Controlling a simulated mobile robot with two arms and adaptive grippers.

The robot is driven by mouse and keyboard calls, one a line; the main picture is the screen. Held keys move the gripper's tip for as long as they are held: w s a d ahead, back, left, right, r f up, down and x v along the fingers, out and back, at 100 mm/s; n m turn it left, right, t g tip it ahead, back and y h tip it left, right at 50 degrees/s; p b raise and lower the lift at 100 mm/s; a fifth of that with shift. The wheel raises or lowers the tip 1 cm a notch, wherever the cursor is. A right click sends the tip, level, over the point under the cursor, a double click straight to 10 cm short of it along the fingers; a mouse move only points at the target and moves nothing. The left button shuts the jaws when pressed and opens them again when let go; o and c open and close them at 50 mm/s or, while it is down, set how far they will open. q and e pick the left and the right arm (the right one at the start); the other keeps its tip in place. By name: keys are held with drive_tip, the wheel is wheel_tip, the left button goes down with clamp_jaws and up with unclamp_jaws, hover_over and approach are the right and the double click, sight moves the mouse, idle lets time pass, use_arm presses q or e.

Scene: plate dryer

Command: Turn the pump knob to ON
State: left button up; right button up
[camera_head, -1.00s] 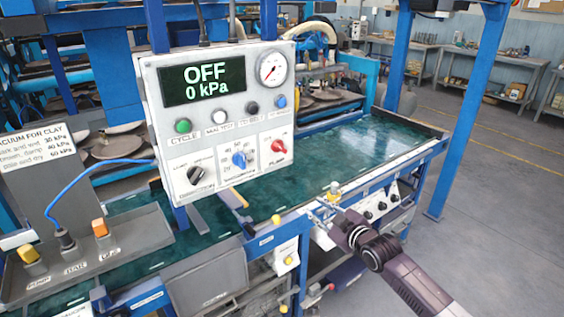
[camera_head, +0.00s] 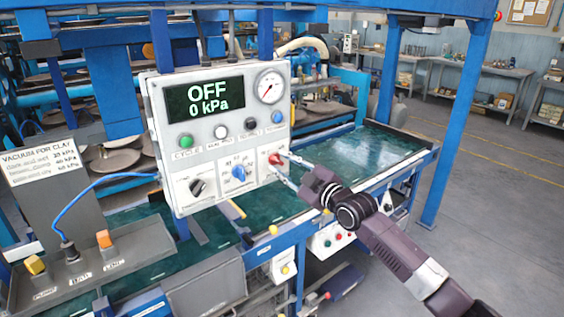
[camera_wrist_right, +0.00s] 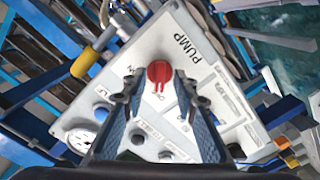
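The red pump knob (camera_head: 276,158) sits at the right of the lower row on the grey control panel (camera_head: 219,104). The panel display (camera_head: 205,100) reads OFF and 0 kPa. My right gripper (camera_head: 285,168) is open at the panel, with its fingertips on either side of the red knob. In the right wrist view, the red knob (camera_wrist_right: 159,72) shows between the two open fingertips (camera_wrist_right: 158,85), beside the word PUMP. I cannot tell whether the fingers touch it. My left gripper is not in view.
A blue knob (camera_head: 239,172) and a black knob (camera_head: 198,187) sit left of the red one. Buttons and a gauge (camera_head: 269,87) are above. A switch box (camera_head: 100,262) with a blue cable stands at left. The green bed (camera_head: 350,150) lies behind my right arm.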

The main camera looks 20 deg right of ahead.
drive_tip(key=shift+w+a, duration=0.1)
drive_tip(key=shift+w, duration=0.3)
clamp_jaws()
drive_tip(key=shift+m, duration=0.4)
drive_tip(key=m, duration=0.3)
drive_tip(key=shift+f, duration=0.1)
drive_tip(key=m, duration=0.3)
drive_tip(key=shift+m, duration=0.3)
drive_tip(key=m, duration=0.5)
drive_tip(key=shift+m+p, duration=0.3)
drive_tip(key=m+p, duration=0.1)
drive_tip(key=m, duration=0.3)
drive_tip(key=shift+m, duration=0.4)
